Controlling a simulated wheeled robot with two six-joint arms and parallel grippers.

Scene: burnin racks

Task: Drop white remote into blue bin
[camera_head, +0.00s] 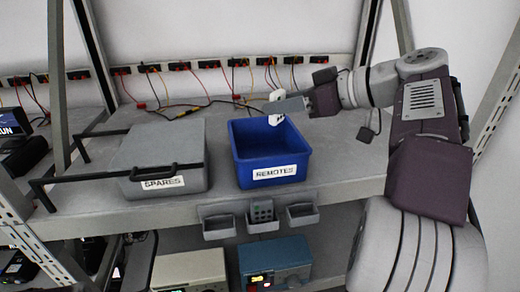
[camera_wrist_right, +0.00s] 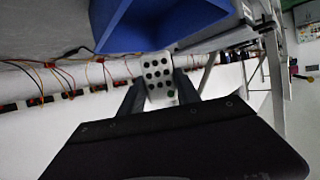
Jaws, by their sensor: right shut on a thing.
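The white remote (camera_wrist_right: 157,72) with dark round buttons is held between the fingers of my right gripper (camera_wrist_right: 158,90) in the right wrist view. In the head view the white remote (camera_head: 276,113) shows at the tip of my right gripper (camera_head: 282,106), above the back right part of the blue bin. The blue bin (camera_head: 246,157) stands on the shelf with a label reading REMOTES. In the right wrist view the blue bin (camera_wrist_right: 160,25) is close to the remote. My left gripper is not in view.
A grey box (camera_head: 163,150) labelled SPARES, with dark handles, stands left of the bin. Small grey trays (camera_head: 219,227) hang on the shelf's front edge. Sockets and cables (camera_head: 180,68) run along the back wall. Bare shelf (camera_head: 340,150) lies right of the bin.

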